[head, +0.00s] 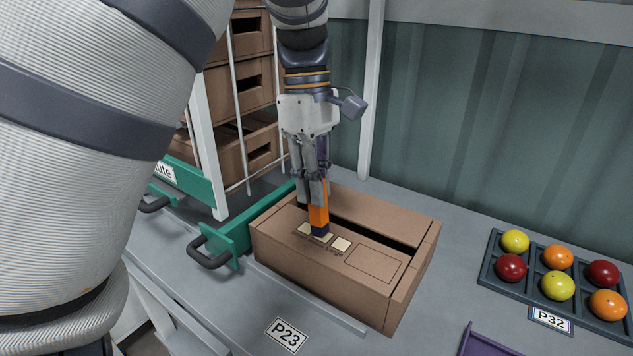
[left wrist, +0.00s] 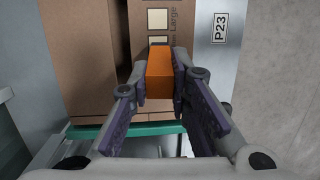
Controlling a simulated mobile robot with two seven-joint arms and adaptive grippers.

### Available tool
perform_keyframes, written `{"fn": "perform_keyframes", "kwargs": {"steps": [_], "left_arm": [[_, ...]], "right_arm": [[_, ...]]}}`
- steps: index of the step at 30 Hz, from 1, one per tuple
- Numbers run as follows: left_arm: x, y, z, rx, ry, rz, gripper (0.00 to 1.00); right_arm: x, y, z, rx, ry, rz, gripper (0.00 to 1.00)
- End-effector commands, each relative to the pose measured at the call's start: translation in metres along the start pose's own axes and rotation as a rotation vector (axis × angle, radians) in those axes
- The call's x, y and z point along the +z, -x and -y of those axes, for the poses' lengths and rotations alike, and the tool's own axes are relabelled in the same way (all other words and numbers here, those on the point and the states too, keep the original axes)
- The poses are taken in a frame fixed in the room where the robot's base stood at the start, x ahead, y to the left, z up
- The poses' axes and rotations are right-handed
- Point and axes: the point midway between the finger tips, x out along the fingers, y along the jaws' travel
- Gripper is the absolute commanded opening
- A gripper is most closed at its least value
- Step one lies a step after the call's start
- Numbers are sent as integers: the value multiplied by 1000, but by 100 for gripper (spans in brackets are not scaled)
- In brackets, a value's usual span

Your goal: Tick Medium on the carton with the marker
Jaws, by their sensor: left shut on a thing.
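The brown carton (head: 375,295) lies on the grey bench, with a row of pale tick squares on its top and a dark gap along it. My left gripper (head: 315,195) is shut on the orange marker (head: 318,214), held upright with its dark blue end down at the middle square (head: 322,238). I cannot tell whether that end touches the carton. In the left wrist view the marker (left wrist: 160,75) sits between the fingers and hides part of the squares. The word "Large" shows beside the far square (left wrist: 157,18). My right gripper is out of view.
A green frame with a dark handle (head: 210,255) stands left of the carton. Stacked brown cartons (head: 240,70) stand behind a white rack. A P23 label (head: 286,335) lies in front.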

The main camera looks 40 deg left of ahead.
Motion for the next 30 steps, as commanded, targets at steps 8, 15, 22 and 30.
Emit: {"fn": "perform_keyframes", "kwargs": {"steps": [8,15,22,30], "left_arm": [[4,-1,-4,-2,0,0,0],[7,7,-5,2,-1,1,0],[10,31,-2,3,0,0,0],[14,55,0,1,0,-1,0]], "right_arm": [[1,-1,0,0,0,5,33],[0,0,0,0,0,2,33],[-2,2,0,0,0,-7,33],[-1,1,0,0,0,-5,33]]}}
